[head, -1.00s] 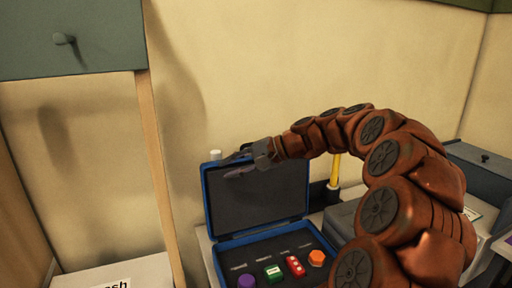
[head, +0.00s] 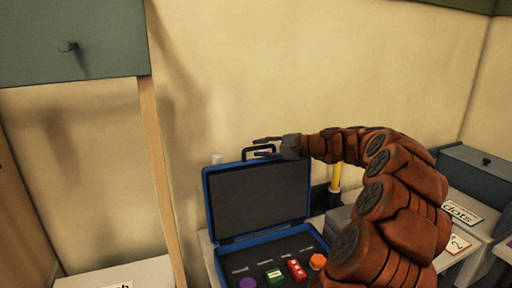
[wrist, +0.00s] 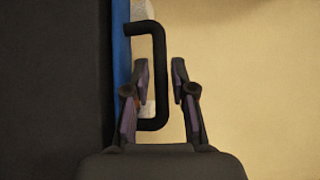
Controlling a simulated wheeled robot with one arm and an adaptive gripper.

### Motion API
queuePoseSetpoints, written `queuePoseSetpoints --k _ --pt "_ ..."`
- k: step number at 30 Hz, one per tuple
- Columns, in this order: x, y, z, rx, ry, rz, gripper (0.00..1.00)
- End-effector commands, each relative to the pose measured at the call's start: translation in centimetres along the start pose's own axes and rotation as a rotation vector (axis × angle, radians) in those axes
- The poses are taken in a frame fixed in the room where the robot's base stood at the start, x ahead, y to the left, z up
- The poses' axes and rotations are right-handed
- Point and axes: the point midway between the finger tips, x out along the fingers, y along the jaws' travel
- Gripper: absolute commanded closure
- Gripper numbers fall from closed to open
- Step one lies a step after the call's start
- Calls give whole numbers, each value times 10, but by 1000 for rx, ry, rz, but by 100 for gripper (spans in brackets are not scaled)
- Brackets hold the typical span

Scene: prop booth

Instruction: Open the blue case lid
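The blue case (head: 217,250) stands on the grey surface with its lid (head: 260,200) raised upright, showing the dark lining. A black handle (head: 258,150) sticks up from the lid's top edge; it also shows in the wrist view (wrist: 158,75). My gripper (head: 266,146) is at the top edge of the lid, beside the handle. In the wrist view my gripper (wrist: 162,80) has its two fingers apart, with part of the handle between them. I cannot tell whether a finger touches the handle.
In the case lie a purple piece (head: 247,283), a green block (head: 274,277), a red block (head: 297,269) and an orange piece (head: 318,261). A yellow upright object (head: 336,172) stands behind. A "dots" label (head: 460,213) is at right. A green cabinet (head: 70,40) hangs upper left.

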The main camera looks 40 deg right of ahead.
Motion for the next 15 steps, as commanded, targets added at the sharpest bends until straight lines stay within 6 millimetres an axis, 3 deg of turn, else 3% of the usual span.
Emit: queuePoseSetpoints --k 6,13,15 --pt "12 0 0 0 -1 0 75" --pt "13 0 0 -1 0 -1 75" --pt "13 0 0 -1 0 -1 80"
